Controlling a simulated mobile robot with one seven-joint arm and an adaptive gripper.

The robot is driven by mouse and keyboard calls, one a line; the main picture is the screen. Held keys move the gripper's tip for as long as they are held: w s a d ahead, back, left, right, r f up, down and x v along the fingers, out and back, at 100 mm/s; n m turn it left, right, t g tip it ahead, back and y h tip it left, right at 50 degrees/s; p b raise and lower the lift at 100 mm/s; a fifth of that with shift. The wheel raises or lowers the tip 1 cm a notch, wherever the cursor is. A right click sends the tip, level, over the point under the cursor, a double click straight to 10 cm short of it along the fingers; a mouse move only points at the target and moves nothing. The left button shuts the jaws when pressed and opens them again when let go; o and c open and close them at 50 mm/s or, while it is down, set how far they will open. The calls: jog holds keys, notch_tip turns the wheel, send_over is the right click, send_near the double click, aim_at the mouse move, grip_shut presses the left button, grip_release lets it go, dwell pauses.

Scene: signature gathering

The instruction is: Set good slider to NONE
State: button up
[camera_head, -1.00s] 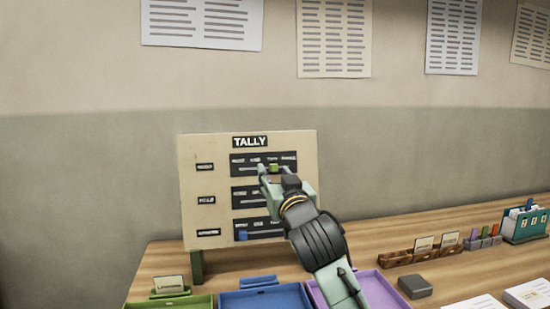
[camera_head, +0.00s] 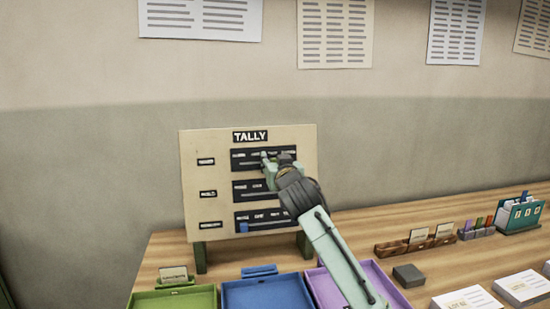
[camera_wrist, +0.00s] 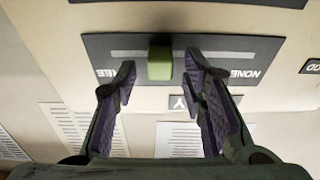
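The TALLY board (camera_head: 190,180) stands upright on the table with three dark slider panels, one above another. In the wrist view, upside down, the top panel (camera_wrist: 262,50) carries a green slider knob (camera_wrist: 160,63) on a grey slot. The word NONE is on the panel's right there; the lettering on its left is partly hidden by a finger. My gripper (camera_wrist: 160,72) is open, one finger on each side of the knob, with a visible gap on both sides. In the head view my gripper (camera_head: 272,157) is at the top panel and largely hides the knob.
The bottom panel has a blue slider knob (camera_head: 243,227) at its left end. Green (camera_head: 190,300), blue (camera_head: 268,296) and purple (camera_head: 385,275) trays lie in front of the board. Card holders and paper stacks are to the right.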

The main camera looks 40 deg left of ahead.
grip_shut()
dwell(0.6)
dwell(0.3)
